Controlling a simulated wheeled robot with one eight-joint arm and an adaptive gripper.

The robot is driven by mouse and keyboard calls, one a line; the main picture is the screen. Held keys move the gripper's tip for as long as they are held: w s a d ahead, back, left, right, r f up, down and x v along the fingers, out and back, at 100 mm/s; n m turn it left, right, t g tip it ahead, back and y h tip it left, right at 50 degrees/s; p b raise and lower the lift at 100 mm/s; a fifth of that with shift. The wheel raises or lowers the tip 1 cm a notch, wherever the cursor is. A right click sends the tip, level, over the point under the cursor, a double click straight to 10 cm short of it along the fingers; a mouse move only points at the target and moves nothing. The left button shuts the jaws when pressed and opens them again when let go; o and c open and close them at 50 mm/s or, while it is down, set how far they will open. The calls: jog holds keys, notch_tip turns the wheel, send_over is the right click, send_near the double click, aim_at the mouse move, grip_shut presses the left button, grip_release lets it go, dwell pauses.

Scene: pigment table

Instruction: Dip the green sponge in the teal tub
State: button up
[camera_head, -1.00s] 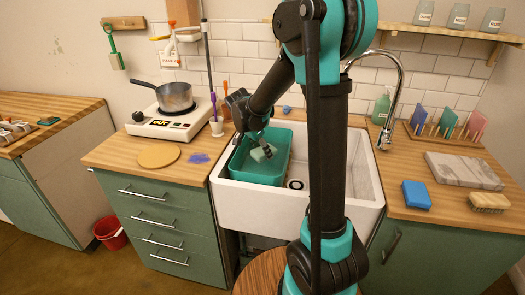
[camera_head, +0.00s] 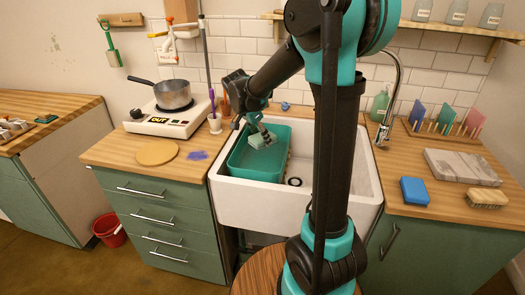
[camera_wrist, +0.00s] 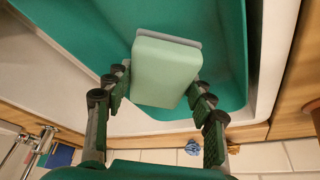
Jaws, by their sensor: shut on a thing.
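The green sponge (camera_head: 262,140) is a pale green block with a greyish layer on one face. My gripper (camera_head: 262,132) is shut on it from both sides. The wrist view shows the sponge (camera_wrist: 166,72) between the two fingers of my gripper (camera_wrist: 160,92). The teal tub (camera_head: 244,172) sits inside the white sink, at its left side. The sponge is over the tub, near its far end and about at rim height. The wrist view shows the teal tub (camera_wrist: 90,40) beyond the sponge. I cannot make out any liquid in it.
The white sink (camera_head: 283,213) has free room right of the tub, with a drain (camera_head: 294,182). A faucet (camera_head: 388,110) stands behind right. A blue sponge (camera_head: 415,192) and a brush (camera_head: 487,198) lie on the right counter. A cup with brushes (camera_head: 215,125) stands left.

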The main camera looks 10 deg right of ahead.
jog(key=shift+r, duration=1.75)
jog(key=shift+r, duration=0.1)
dwell(0.8)
jog(key=shift+r, duration=1.9)
